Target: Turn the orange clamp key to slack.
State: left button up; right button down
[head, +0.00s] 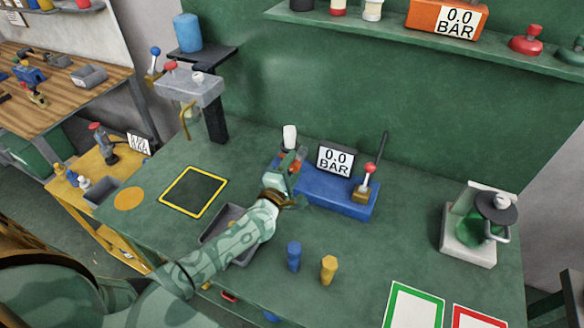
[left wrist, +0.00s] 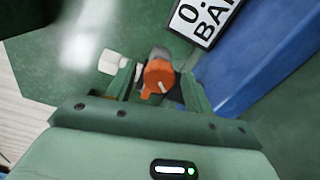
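The orange clamp key (left wrist: 158,76) shows in the left wrist view, with a pale line on its face. It sits at the left end of the blue fixture (head: 335,196), which carries a 0.0 BAR display (head: 335,160). My left gripper (head: 291,168) is over that end and hides most of the key in the head view. In the left wrist view its two fingers stand apart on either side of the key, with a narrow gap visible. The fingertips' exact depth against the key is hard to tell. My right gripper is not in view.
A red-knobbed lever (head: 368,178) stands on the fixture's right end. A white cylinder (head: 290,137) is just behind the gripper. A grey tray (head: 213,221) lies under my left forearm. Blue (head: 294,257) and yellow (head: 328,269) pegs stand in front.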

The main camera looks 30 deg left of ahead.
pick_arm(q)
jog(key=s+p, duration=0.1)
jog(key=s, duration=1.5)
jog(key=shift+s+d, duration=0.15)
jog(key=shift+d, duration=0.3)
